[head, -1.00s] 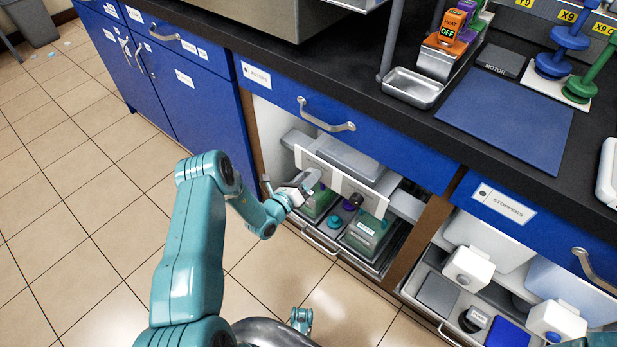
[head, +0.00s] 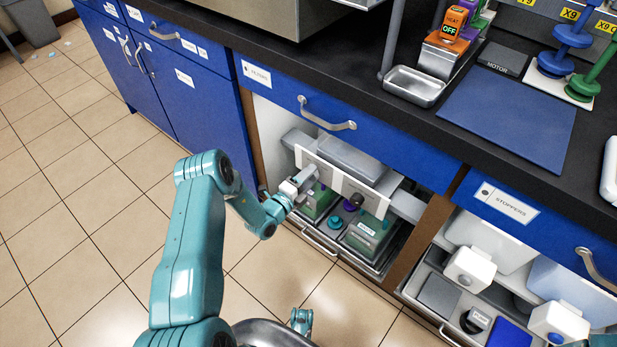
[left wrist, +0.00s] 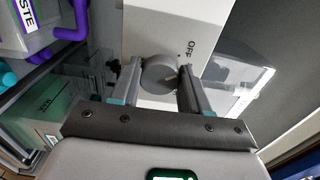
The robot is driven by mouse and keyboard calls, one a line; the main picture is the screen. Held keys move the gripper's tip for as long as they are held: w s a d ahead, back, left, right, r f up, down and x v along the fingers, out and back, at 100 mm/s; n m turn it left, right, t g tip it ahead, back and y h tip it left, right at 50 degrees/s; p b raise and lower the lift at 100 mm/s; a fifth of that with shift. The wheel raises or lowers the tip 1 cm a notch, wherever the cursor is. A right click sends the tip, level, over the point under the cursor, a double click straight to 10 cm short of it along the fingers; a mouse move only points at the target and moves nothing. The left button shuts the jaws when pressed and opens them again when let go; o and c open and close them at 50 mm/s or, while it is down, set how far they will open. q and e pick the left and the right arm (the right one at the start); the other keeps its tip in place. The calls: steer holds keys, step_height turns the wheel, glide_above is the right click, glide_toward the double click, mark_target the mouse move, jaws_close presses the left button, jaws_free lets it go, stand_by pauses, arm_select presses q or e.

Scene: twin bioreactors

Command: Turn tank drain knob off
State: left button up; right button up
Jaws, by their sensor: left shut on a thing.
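A round grey knob (left wrist: 158,74) sits on a white panel (left wrist: 150,22) marked OFF (left wrist: 192,48) in the left wrist view. My left gripper (left wrist: 158,84) has one finger on each side of the knob and is shut on it. In the head view my left gripper (head: 306,177) is at the left part of the white panel (head: 333,180) inside the open cabinet bay and hides the knob. A second, dark knob (head: 357,199) is on the panel to its right.
Below the panel, green containers (head: 366,233) stand in a pull-out tray (head: 318,241). A purple pipe (left wrist: 70,28) lies at the upper left of the left wrist view. A blue drawer front (head: 350,135) overhangs the bay.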

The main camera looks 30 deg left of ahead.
arm_select(q)
steer(key=shift+n, duration=1)
steer(key=o, duration=1.1)
steer(key=shift+c, duration=0.2)
steer(key=s+a+p, duration=0.1)
steer(key=s+p, duration=0.2)
steer(key=s, duration=1.3)
steer(key=shift+s+p, duration=0.2)
steer(key=shift+p, duration=0.15)
